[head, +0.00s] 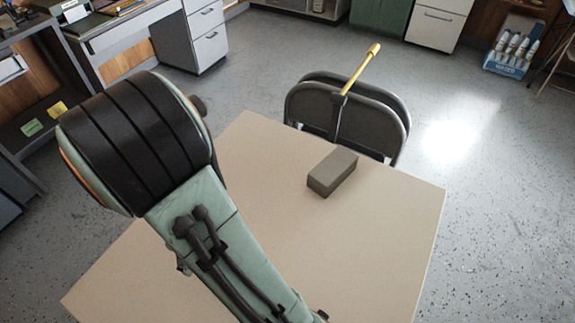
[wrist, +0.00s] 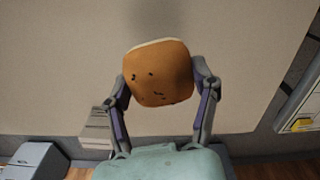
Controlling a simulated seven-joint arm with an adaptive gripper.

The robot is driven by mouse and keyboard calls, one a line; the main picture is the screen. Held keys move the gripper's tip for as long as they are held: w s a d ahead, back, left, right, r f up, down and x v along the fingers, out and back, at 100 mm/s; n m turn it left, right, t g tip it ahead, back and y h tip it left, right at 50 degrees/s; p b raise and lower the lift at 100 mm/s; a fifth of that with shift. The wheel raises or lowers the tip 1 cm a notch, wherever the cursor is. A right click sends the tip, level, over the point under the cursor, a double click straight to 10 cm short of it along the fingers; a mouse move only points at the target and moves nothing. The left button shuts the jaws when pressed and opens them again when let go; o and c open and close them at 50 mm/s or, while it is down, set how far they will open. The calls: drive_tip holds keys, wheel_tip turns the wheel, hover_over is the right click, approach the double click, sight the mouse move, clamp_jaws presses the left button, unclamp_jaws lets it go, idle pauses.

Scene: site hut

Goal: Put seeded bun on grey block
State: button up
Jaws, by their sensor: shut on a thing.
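The seeded bun (wrist: 160,76) is orange-brown with dark specks and a pale edge. In the wrist view it sits between the two fingers of my gripper (wrist: 161,84), which is shut on it. The bun and gripper do not show in the head view, where my arm covers the left part of the table. The grey block (head: 333,172) is a plain rectangular brick lying on the table near its far edge, with nothing on top. I cannot make out the block in the wrist view.
The beige table (head: 380,238) is otherwise clear to the right of my arm. A dark folding chair (head: 300,108) stands against the far edge, with a yellow-handled tool (head: 360,69) rising by it. Cabinets (head: 207,36) stand farther back.

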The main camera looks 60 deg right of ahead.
drive_tip(key=shift+d+r+n, duration=0.2)
drive_tip(key=shift+r+n, duration=0.05)
drive_tip(key=shift+n, duration=0.45)
drive_tip(key=s+d+r+m, duration=0.2)
drive_tip(key=s+d+r, duration=0.2)
drive_tip(key=s+d, duration=0.65)
drive_tip(key=s+d+r+m, duration=0.2)
drive_tip(key=s+d+r, duration=0.4)
drive_tip(key=d, duration=0.7)
hover_over(330, 172)
drive_tip(key=f, duration=1)
drive_tip(key=shift+s+a+f, duration=0.1)
drive_tip(key=shift+a+f, duration=0.05)
drive_tip(key=shift+a, duration=0.25)
drive_tip(key=shift+d+f, duration=0.35)
drive_tip(key=shift+f, duration=1.65)
